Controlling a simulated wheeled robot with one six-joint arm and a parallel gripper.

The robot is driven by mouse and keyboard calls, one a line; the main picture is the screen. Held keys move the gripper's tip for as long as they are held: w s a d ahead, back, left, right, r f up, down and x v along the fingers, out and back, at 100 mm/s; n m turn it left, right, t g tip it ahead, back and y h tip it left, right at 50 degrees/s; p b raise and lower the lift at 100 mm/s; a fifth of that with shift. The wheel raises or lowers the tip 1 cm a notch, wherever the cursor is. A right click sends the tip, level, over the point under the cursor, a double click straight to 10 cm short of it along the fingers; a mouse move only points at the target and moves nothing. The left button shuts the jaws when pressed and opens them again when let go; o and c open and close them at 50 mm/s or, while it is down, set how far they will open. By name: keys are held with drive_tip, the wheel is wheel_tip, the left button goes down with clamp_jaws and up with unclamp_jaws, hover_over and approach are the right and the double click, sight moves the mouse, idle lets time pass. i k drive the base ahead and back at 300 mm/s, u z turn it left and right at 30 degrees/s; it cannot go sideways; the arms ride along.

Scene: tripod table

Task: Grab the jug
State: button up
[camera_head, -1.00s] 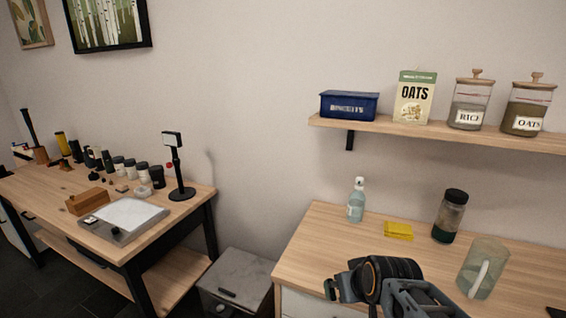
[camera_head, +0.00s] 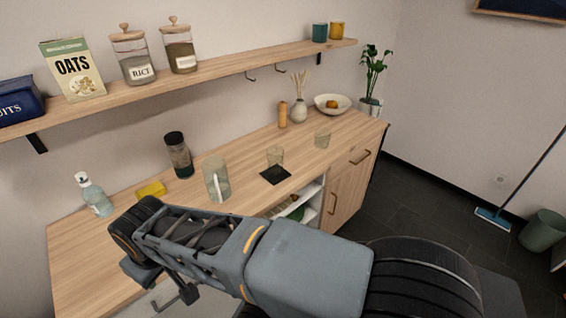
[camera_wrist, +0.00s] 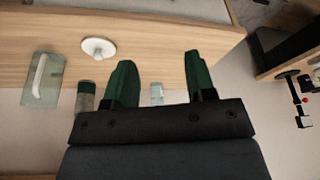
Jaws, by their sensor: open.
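The jug (camera_head: 216,182) is clear, greenish and upright, with a pale handle. It stands on the wooden counter (camera_head: 90,250), right of the dark-lidded bottle. It also shows at the left of the wrist view as a clear jug (camera_wrist: 42,80) with a white handle. My gripper (camera_wrist: 160,72) shows two dark green fingers spread apart, with nothing held between them. The jug lies to the left of both fingers in that view, apart from them. In the head view my arm crosses in front of the counter and the fingers cannot be made out.
A dark-lidded bottle (camera_head: 179,155), a yellow sponge (camera_head: 151,190) and a soap bottle (camera_head: 96,196) stand left of the jug. A loaded shelf (camera_head: 200,75) runs above the counter.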

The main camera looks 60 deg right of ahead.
sight(214, 169)
drive_tip(key=z, duration=1.95)
drive_tip(key=k, duration=1)
drive_tip(key=u, duration=1.25)
drive_tip(key=i, duration=0.95)
drive_tip(key=u, duration=0.15)
